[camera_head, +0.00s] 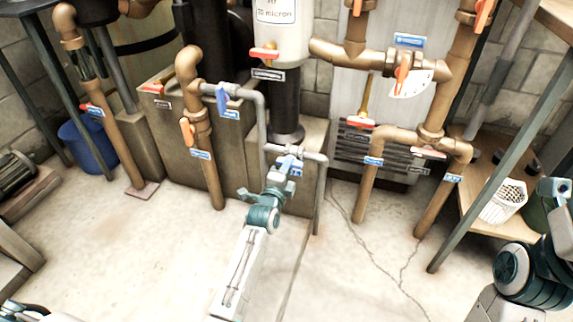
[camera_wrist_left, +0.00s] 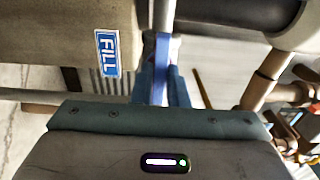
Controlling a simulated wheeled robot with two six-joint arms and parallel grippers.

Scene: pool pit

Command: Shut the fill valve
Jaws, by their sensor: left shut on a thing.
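The fill valve has a blue handle (camera_head: 289,164) on a thin grey pipe, low in front of the concrete block in the head view. In the left wrist view the blue handle (camera_wrist_left: 162,72) stands between the fingers, near a blue and white FILL label (camera_wrist_left: 107,53). My left gripper (camera_head: 283,174) is shut on this handle; the fingers (camera_wrist_left: 158,84) flank it on both sides. The gripper hides part of the valve body, so the exact handle angle is hard to tell. My right arm shows at the lower right; its gripper is not clearly in view.
Another blue-handled valve (camera_head: 222,98) sits above left on the same grey pipe. Orange-handled valves (camera_head: 188,131) on copper pipes stand close by on both sides. A wooden shelf with a white basket (camera_head: 503,202) is at the right. The cracked floor (camera_head: 350,265) in front is clear.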

